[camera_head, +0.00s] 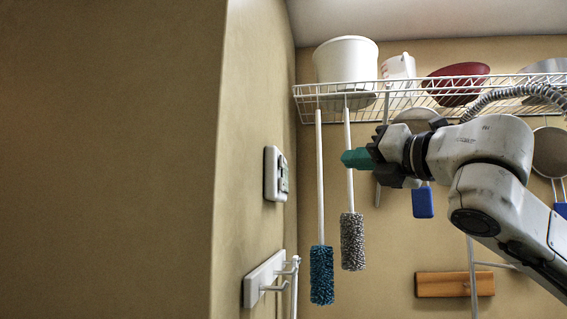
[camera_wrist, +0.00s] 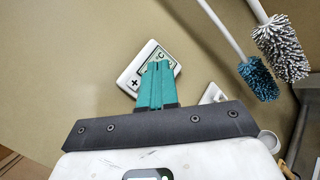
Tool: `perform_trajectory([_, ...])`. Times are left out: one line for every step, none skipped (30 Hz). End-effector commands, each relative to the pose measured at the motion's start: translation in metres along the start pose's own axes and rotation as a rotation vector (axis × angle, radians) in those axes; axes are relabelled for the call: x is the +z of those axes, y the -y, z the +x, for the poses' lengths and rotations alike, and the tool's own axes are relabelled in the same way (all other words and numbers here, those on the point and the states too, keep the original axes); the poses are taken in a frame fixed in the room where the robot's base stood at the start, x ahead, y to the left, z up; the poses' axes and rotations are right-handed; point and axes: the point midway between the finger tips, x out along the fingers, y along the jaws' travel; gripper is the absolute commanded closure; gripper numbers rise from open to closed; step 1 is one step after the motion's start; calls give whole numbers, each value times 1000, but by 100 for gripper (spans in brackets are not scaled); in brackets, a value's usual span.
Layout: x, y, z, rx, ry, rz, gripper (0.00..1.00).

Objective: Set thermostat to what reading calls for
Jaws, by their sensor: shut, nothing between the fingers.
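The thermostat (camera_head: 275,174) is a white wall unit, seen nearly edge-on on the tan wall in the head view. The wrist view shows its face (camera_wrist: 134,77), tilted, with a "+" button at the lower left and a display toward the upper right. My fingers cover much of the face, and the display digits cannot be read. My gripper (camera_head: 343,158) points left toward the wall, its teal fingers shut and empty. In the head view a gap shows between the fingertips and the thermostat. In the wrist view the fingertips (camera_wrist: 159,65) overlap the display area.
A blue brush (camera_head: 321,275) and a grey brush (camera_head: 352,242) hang from the wire shelf (camera_head: 400,92) beside my gripper. A white hook rack (camera_head: 265,276) is below the thermostat. A white bucket (camera_head: 345,60) and red bowl (camera_head: 456,82) stand on the shelf.

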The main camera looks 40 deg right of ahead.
Motion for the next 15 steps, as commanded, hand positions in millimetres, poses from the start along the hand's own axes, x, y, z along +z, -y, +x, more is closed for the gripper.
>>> perform_trajectory([0, 0, 0, 0, 0, 1, 100])
perform_trajectory([0, 0, 0, 1, 0, 1, 100])
perform_trajectory([0, 0, 0, 1, 0, 1, 100])
perform_trajectory([0, 0, 0, 1, 0, 2, 100])
perform_trajectory([-1, -1, 1, 1, 0, 2, 100])
perform_trajectory([-2, -2, 2, 1, 0, 2, 100])
perform_trajectory([-3, -2, 3, 2, -1, 2, 100])
perform_trajectory([-4, -3, 5, 2, -1, 3, 100])
perform_trajectory([-6, -5, 7, 2, -2, 3, 100])
perform_trajectory([-8, -6, 9, 2, -2, 3, 100])
perform_trajectory([-9, -8, 12, 2, -2, 2, 100])
perform_trajectory([-12, -11, 15, 3, -2, 1, 100])
perform_trajectory([-14, -13, 18, 4, -2, 1, 100])
perform_trajectory([-17, -15, 20, 4, -2, 2, 100])
perform_trajectory([-19, -18, 24, 4, -2, 2, 100])
